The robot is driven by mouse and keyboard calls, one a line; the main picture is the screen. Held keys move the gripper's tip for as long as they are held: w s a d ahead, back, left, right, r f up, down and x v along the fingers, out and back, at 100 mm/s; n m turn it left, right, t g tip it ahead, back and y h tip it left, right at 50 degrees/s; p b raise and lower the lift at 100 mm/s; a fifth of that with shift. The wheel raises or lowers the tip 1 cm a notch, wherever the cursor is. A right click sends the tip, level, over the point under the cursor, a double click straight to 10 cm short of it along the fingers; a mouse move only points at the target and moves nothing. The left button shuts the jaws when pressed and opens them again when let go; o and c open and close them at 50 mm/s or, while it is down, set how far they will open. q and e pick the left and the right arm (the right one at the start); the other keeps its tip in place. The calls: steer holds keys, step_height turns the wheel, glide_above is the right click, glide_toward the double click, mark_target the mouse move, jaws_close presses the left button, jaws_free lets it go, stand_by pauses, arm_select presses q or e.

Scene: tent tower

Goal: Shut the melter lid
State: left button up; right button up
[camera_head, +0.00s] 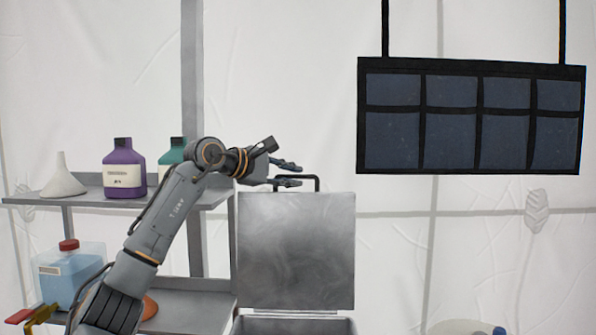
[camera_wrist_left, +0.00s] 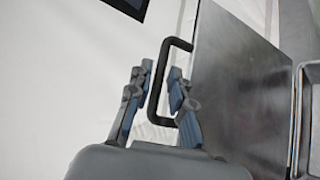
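The melter lid (camera_head: 296,250) is a grey metal plate that stands upright, open, at the back of the melter body (camera_head: 294,325). A black bar handle (camera_head: 317,183) sits on its top edge. My left gripper (camera_head: 299,174) is at the handle, coming from the left, with its fingers apart. In the left wrist view the handle (camera_wrist_left: 158,80) shows between the two fingertips of the gripper (camera_wrist_left: 160,82), and the lid (camera_wrist_left: 235,85) is to the right. I cannot tell whether a finger touches the handle. My right gripper is not in view.
A shelf (camera_head: 95,199) at the left holds a white funnel (camera_head: 63,178), a purple bottle (camera_head: 124,170) and a teal bottle (camera_head: 172,155). A blue canister (camera_head: 70,275) stands lower down. A dark panelled hanging rack (camera_head: 470,117) is at upper right. The space right of the lid looks clear.

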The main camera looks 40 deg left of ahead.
arm_select(q)
steer(key=shift+x, duration=1.15)
jaws_close()
